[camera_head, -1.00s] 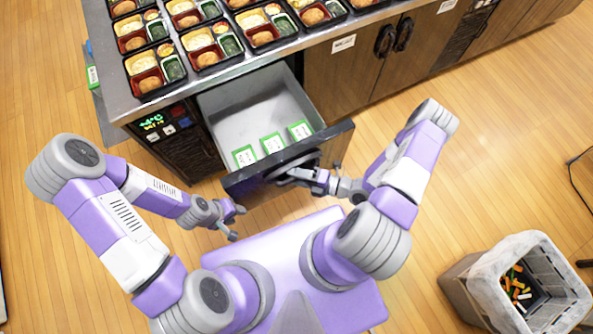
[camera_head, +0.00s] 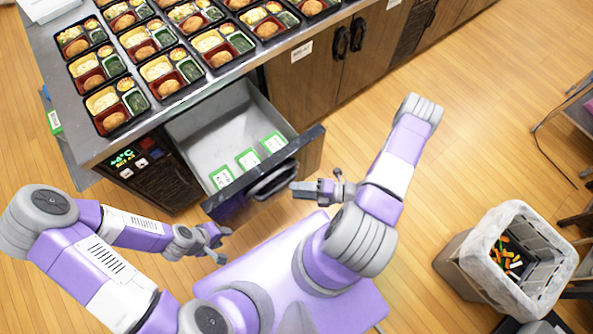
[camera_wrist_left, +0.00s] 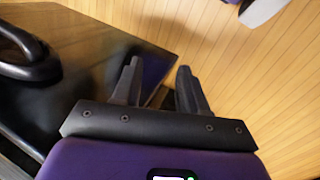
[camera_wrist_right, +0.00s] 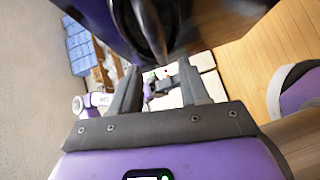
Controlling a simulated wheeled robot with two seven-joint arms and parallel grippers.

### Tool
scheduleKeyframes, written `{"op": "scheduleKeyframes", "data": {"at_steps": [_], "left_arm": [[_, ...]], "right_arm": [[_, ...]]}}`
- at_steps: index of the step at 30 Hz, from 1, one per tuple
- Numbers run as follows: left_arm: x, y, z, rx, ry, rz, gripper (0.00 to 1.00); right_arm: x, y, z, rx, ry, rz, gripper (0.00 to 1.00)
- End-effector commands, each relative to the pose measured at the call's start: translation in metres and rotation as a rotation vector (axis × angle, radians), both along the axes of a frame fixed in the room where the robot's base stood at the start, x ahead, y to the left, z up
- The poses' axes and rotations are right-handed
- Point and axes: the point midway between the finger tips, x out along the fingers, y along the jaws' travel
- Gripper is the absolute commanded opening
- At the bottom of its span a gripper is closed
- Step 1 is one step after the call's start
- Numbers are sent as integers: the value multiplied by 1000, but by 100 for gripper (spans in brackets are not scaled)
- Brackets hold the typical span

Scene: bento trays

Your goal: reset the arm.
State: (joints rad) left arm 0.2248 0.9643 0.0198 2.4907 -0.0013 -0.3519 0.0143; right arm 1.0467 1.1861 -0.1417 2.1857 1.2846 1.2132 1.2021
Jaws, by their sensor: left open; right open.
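My left gripper (camera_head: 218,243) is open and empty, left of the drawer front, close to its left end. In the left wrist view its two fingers (camera_wrist_left: 158,85) stand apart with nothing between them, over the wood floor and beside the dark drawer front. My right gripper (camera_head: 302,189) is open and empty, just right of the drawer handle (camera_head: 273,181) and apart from it. In the right wrist view its fingers (camera_wrist_right: 161,88) are spread with nothing held, and the dark handle (camera_wrist_right: 150,28) shows above them.
The drawer (camera_head: 222,118) is pulled open, with several green-edged white packs (camera_head: 247,158) inside. A counter (camera_head: 52,45) carries several bento trays (camera_head: 113,104). A bin (camera_head: 460,250) with scraps stands at the right. The floor (camera_head: 460,150) between counter and bin is clear.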

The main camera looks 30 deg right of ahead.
Motion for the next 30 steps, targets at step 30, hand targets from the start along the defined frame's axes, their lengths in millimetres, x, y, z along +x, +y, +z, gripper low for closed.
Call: {"op": "scheduleKeyframes", "data": {"at_steps": [30], "left_arm": [[0,0,72,0,0,0,43]], "right_arm": [[-67,46,50,-737,-1644,1659,45]]}}
